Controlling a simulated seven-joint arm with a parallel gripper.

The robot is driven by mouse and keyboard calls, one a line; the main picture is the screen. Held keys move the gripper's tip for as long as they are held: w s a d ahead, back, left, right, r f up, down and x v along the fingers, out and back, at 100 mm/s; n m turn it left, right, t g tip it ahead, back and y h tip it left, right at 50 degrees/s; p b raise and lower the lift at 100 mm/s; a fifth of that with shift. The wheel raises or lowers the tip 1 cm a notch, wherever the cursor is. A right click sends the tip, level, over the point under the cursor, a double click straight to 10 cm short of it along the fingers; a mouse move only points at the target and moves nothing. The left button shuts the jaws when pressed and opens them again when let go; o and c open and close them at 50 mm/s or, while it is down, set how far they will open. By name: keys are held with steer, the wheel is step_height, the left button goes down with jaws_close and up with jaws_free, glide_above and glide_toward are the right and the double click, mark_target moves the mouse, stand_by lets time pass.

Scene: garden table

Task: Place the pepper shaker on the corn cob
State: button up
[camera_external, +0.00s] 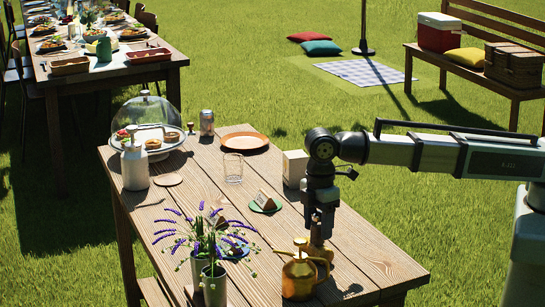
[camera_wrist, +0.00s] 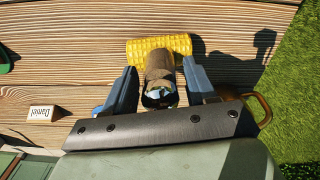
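The pepper shaker (camera_wrist: 159,68), brown with a shiny metal end, is between the two fingers of my gripper (camera_wrist: 160,78) in the wrist view. The fingers are drawn in close around it, and my gripper looks shut on it. The yellow corn cob (camera_wrist: 181,43) lies on the table just beyond the shaker's far end and is partly covered by it. I cannot tell whether the two touch. In the external view, my gripper (camera_external: 318,232) points down near the table's front right, and the brass watering can hides much of the area below it.
The brass watering can (camera_external: 299,277) stands close to my gripper, with potted lavender (camera_external: 207,255) to its left. A name card (camera_wrist: 43,113) lies left in the wrist view. A white box (camera_external: 294,168), a glass (camera_external: 233,168) and an orange plate (camera_external: 244,141) stand further back.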

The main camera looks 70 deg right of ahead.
steer(key=shift+o, duration=0.7)
step_height(320, 180, up, 12)
steer(key=shift+r, duration=0.2)
